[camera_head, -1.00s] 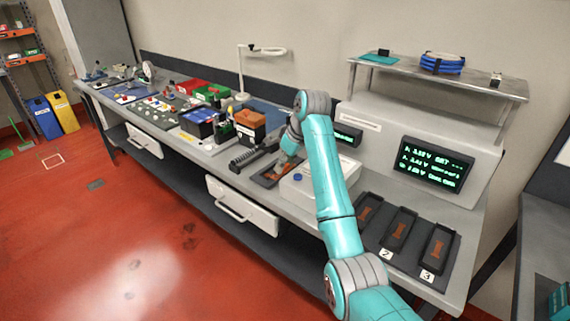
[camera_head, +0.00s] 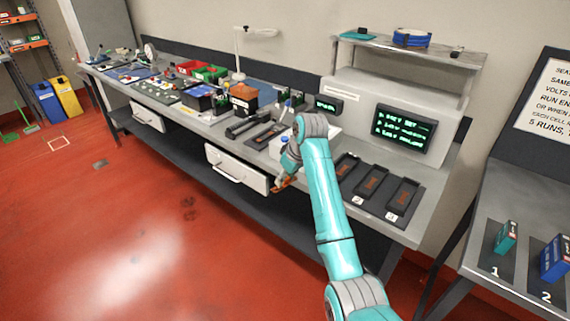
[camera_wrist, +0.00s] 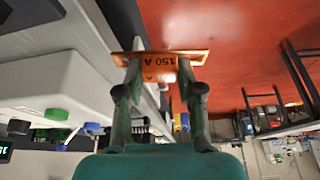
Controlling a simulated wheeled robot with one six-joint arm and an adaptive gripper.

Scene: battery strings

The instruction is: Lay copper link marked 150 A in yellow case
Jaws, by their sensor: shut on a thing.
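My gripper (camera_wrist: 160,75) is shut on an orange-brown copper link (camera_wrist: 160,62) in the wrist view. Its marking reads 150 A, upside down in that view. In the head view my gripper (camera_head: 283,178) holds the link (camera_head: 281,185) out past the bench's front edge, in front of the drawers and above the red floor.
A long grey bench (camera_head: 222,128) runs along the wall with bins, tools and dark trays. Dark trays with copper pieces, such as the one marked 3 (camera_head: 408,187), lie right of my arm. A side table (camera_head: 478,255) with small boxes stands at right. The floor in front is clear.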

